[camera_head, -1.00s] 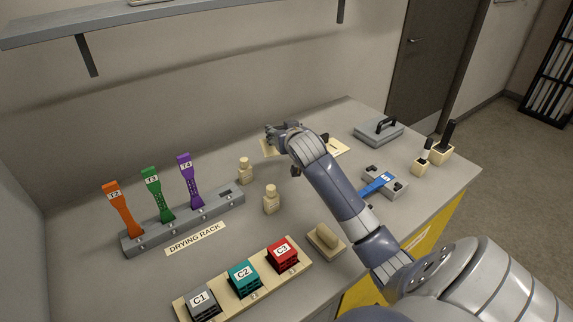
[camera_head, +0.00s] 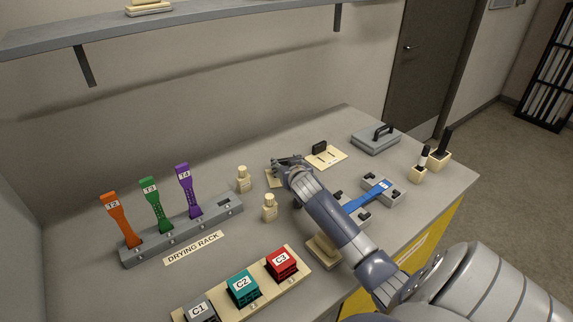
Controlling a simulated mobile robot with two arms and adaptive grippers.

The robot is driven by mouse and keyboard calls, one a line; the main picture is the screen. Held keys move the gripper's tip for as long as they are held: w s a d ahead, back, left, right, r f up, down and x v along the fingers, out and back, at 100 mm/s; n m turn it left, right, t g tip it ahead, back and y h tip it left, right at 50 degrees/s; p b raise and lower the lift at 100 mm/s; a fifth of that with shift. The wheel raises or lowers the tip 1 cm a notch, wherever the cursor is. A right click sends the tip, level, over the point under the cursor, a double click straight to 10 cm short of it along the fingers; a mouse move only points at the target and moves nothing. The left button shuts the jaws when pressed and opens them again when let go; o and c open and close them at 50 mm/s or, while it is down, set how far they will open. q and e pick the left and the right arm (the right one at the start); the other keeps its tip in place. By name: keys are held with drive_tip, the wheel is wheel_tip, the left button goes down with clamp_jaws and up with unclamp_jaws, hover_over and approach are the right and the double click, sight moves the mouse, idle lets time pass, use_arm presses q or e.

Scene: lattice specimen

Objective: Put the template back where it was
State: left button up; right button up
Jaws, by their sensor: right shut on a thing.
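My right gripper (camera_head: 287,163) is over the back middle of the grey table, its fingers partly hidden by its own wrist. A flat cream piece (camera_head: 273,179) shows just below and left of the fingers. It looks like the template held in the shut jaws, but most of it is hidden. A cream board (camera_head: 335,154) with a black block (camera_head: 319,147) on it lies just right of the gripper. The left gripper is not in view.
A blue specimen (camera_head: 366,197) spans a grey fixture (camera_head: 396,191). Two cream bottles (camera_head: 242,180) (camera_head: 269,208) stand close left of my gripper. The drying rack (camera_head: 160,240) holds orange, green and purple specimens. A grey handled case (camera_head: 374,139) is at back right.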

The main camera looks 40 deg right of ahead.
drive_tip(key=o, duration=1.1)
drive_tip(key=shift+f, duration=0.1)
drive_tip(key=shift+o, duration=0.2)
drive_tip(key=shift+r, duration=0.25)
drive_tip(key=shift+s+a, duration=0.15)
drive_tip(key=shift+s, duration=0.1)
drive_tip(key=v, duration=1.1)
drive_tip(key=shift+s+r, duration=0.15)
drive_tip(key=shift+s, duration=0.05)
